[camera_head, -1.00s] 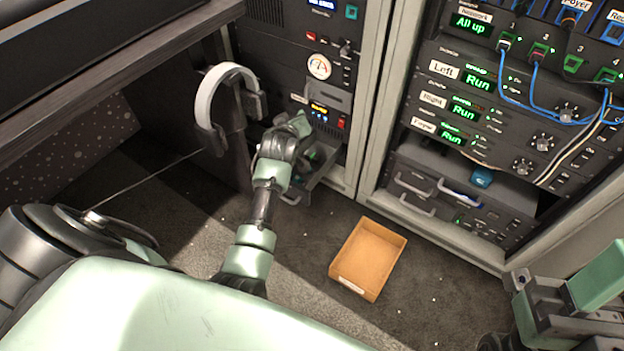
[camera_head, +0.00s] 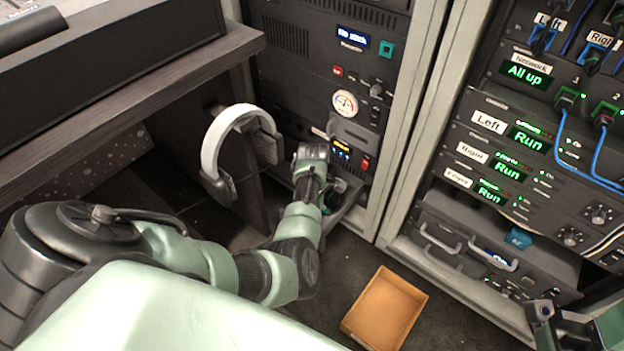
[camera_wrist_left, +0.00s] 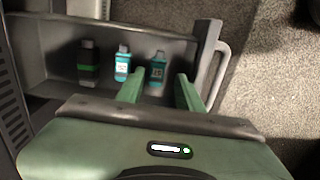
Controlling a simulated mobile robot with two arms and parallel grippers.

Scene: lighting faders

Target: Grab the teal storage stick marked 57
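In the left wrist view an open drawer (camera_wrist_left: 55,27) holds a black stick with a green band (camera_wrist_left: 87,62), a teal stick with a pale label (camera_wrist_left: 122,64) and a darker-labelled teal stick (camera_wrist_left: 157,68). The labels are too small to read surely, so I cannot tell which is 57. My left gripper (camera_wrist_left: 160,80) is open, its fingertips either side of the darker-labelled teal stick in the picture; contact is unclear. In the head view the drawer (camera_head: 345,208) is mostly behind my left arm. My right gripper (camera_head: 545,318) is partly in view at lower right.
The rack above the drawer has a blue "No stick" display (camera_head: 352,34). White headphones (camera_head: 222,140) hang beside my left forearm. An empty orange tray (camera_head: 385,312) lies on the floor. A second rack (camera_head: 470,205) stands at right.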

